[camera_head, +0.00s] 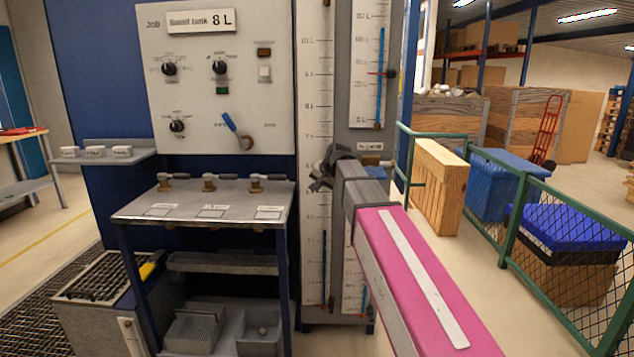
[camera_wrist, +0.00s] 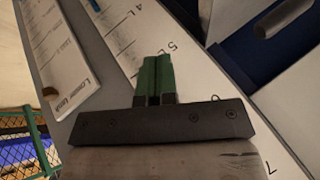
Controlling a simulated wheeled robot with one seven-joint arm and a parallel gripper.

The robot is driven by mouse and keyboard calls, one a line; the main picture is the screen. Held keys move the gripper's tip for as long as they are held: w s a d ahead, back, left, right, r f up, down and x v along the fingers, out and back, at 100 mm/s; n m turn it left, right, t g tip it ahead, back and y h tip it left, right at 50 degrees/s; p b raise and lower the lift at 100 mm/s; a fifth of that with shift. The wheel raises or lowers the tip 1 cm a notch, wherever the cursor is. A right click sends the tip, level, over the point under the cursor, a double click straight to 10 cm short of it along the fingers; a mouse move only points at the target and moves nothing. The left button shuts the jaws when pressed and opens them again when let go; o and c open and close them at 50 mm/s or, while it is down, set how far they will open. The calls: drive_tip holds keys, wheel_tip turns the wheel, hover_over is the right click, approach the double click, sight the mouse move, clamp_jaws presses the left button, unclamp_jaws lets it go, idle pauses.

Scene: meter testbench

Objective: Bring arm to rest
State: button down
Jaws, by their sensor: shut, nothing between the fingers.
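My gripper shows in the wrist view (camera_wrist: 154,62), where its two green fingers lie side by side, shut, with nothing between them. In the head view my pink and grey arm reaches from the lower right towards the bench. The dark gripper end (camera_head: 322,177) is at the tall scale panel (camera_head: 315,90), right of the bench shelf. In the wrist view the numbered scale (camera_wrist: 125,30) lies behind the fingers; I cannot tell whether they touch it. The fingertips are hard to make out in the head view.
The control panel (camera_head: 222,80) has knobs and a blue-handled lever (camera_head: 237,132). Several taps line the bench shelf (camera_head: 205,210) left of my gripper. A green mesh fence (camera_head: 560,250) stands right of my arm, with a wooden crate (camera_head: 437,185) near it. Floor shows between arm and fence.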

drive_tip(key=s+d+f+n+g+h, duration=0.1)
drive_tip(key=s+d+f+g, duration=0.1)
drive_tip(key=s+d+f, duration=0.4)
drive_tip(key=s+d+f+n+g+h, duration=0.1)
drive_tip(key=s+d+f, duration=0.5)
drive_tip(key=s+f, duration=0.6)
drive_tip(key=s+d+f+n+g+h, duration=0.1)
drive_tip(key=s+d+f, duration=0.5)
drive_tip(key=f, duration=0.9)
drive_tip(key=s+g+h, duration=0.1)
drive_tip(key=s, duration=0.2)
drive_tip(key=shift+s+d+g+h, duration=0.35)
drive_tip(key=shift+s+g+h, duration=0.05)
drive_tip(key=shift+f, duration=0.1)
